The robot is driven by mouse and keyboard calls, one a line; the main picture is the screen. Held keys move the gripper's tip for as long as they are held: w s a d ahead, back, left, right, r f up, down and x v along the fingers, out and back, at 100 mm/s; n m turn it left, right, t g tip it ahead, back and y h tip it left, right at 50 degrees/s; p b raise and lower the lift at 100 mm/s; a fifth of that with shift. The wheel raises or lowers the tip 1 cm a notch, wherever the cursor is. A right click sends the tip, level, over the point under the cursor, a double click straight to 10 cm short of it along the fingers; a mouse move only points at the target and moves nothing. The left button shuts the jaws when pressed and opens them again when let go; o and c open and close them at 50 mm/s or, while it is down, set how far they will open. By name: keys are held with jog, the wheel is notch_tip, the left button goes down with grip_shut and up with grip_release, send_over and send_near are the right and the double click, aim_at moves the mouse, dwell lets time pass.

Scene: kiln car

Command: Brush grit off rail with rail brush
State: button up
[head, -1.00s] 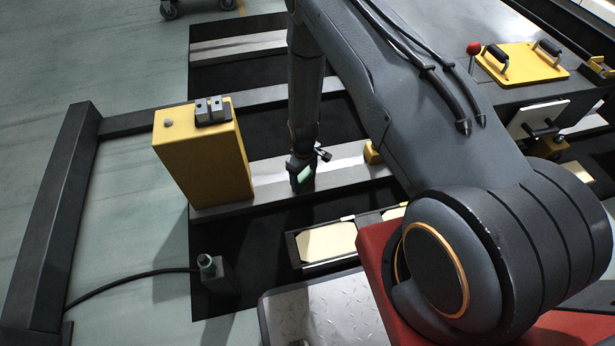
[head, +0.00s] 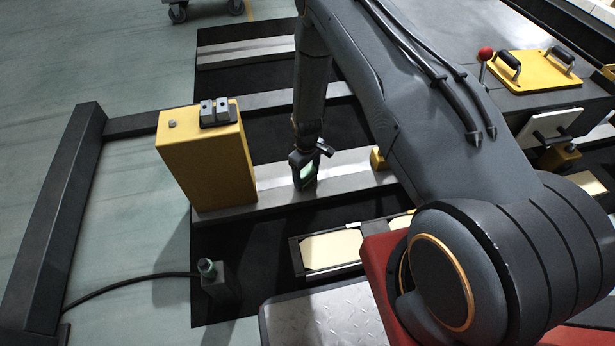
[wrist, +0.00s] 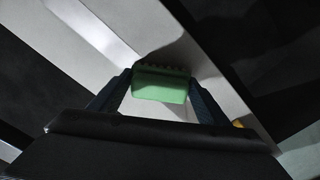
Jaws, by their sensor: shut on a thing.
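My gripper (head: 304,180) is low over the near grey rail (head: 340,168), to the right of the yellow box. In the wrist view my two dark fingers (wrist: 160,97) are shut on a pale green block, the rail brush (wrist: 160,86). A row of bristles shows along its far edge, close over the light rail surface (wrist: 105,40); I cannot tell if they touch it. In the head view only a small green part of the brush (head: 307,172) shows, the rest hidden by my gripper. I cannot make out any grit.
A tall yellow box (head: 200,160) stands at the rail's left end. A small yellow block (head: 377,158) sits on the rail to the right. A tray with cream pads (head: 332,248) lies nearer. A small post with a cable (head: 218,278) stands at lower left.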

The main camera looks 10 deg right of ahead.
jog(key=shift+w, duration=0.15)
dwell(0.4)
jog(key=shift+w+f+b, duration=0.1)
jog(key=shift+w+b, duration=1.05)
jog(key=shift+w, duration=0.55)
jog(key=shift+w, duration=0.1)
jog(key=shift+w+b, duration=1.3)
jog(key=shift+w, duration=0.5)
jog(key=shift+s, duration=0.1)
jog(key=shift+s+r+p, duration=0.2)
jog(key=shift+s+p, duration=0.8)
jog(key=shift+s, duration=0.1)
jog(key=shift+s+f+p, duration=0.1)
jog(key=shift+s+p, duration=0.4)
jog(key=shift+s, duration=0.25)
